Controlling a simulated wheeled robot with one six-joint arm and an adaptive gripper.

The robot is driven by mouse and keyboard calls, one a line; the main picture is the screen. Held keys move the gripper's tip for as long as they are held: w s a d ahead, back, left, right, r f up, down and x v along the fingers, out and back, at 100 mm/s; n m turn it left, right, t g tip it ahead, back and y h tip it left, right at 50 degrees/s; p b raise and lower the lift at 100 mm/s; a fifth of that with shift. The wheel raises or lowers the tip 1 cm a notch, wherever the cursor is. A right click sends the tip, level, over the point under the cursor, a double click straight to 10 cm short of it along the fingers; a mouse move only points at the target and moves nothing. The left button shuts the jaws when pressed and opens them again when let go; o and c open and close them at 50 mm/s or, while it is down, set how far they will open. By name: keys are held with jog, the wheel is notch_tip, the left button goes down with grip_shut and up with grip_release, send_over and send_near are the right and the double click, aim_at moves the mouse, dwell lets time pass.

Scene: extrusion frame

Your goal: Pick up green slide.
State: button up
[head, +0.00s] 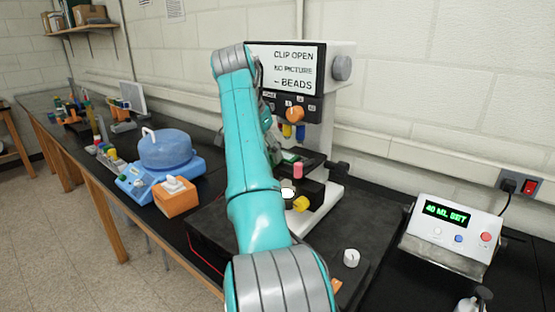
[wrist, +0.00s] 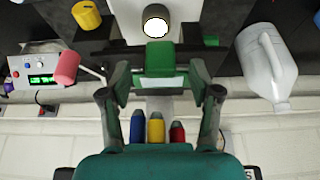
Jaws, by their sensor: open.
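The green slide (wrist: 160,56) shows in the wrist view as a green block with a pale glassy strip below it. It lies near the microscope's lit round lamp (wrist: 156,24). A green patch that appears to be it shows in the head view (head: 290,157), partly behind my arm. My gripper (wrist: 160,76) is open, with one finger on each side of the slide. I cannot tell whether the fingers touch it. In the head view my arm hides the gripper. The microscope (head: 330,135) has a screen reading "CLIP OPEN NO PICTURE – BEADS".
A pink knob (wrist: 66,68), a yellow knob (wrist: 86,14) and a white jug (wrist: 264,66) are nearby. A blue-lidded device (head: 165,150) and an orange box (head: 176,198) stand left; a display box (head: 453,232) stands right.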

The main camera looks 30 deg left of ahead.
jog(key=x, duration=0.2)
jog(key=shift+w+f, duration=0.1)
jog(key=shift+f, duration=0.3)
grip_shut()
jog(key=shift+r, duration=0.15)
